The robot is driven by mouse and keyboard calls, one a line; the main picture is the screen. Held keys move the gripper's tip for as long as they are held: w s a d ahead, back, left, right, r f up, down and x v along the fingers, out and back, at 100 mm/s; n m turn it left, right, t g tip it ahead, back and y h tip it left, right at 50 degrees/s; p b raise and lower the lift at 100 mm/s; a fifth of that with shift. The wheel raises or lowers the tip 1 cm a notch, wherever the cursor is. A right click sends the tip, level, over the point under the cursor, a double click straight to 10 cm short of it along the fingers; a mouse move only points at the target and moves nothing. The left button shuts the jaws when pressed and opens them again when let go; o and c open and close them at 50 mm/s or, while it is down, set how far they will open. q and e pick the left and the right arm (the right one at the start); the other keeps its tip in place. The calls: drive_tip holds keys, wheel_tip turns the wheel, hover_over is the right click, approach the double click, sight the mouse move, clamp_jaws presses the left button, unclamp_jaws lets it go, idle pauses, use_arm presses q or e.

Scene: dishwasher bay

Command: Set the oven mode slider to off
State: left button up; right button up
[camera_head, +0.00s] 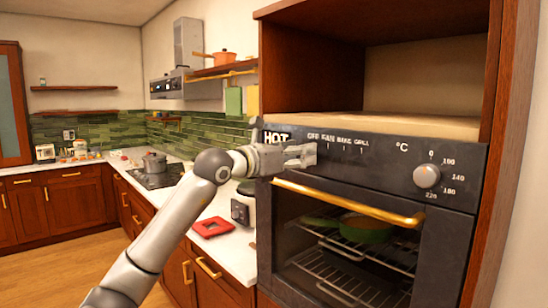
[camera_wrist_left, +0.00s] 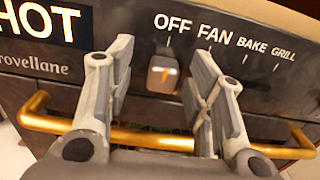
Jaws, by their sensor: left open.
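The oven mode slider (camera_wrist_left: 163,76) is a small grey knob with an orange mark on the dark oven panel. In the left wrist view it sits below the OFF label, left of FAN, BAKE and GRILL. My left gripper (camera_head: 308,153) is in front of the panel and hides the knob in the head view. In the left wrist view its fingers (camera_wrist_left: 161,62) are open, one on each side of the knob, with visible gaps. I cannot tell how deep the fingertips reach. My right gripper is not in view.
The gold oven door handle (camera_head: 350,204) runs just below the panel. A round temperature knob (camera_head: 427,176) is at the panel's right. A green pan (camera_head: 366,229) is inside the oven. A red tray (camera_head: 212,227) lies on the counter at left. The shelf above the panel is empty.

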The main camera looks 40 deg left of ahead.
use_arm(q)
drive_tip(key=s, duration=1)
drive_tip(key=shift+a, duration=0.45)
drive_tip(key=shift+s, duration=0.1)
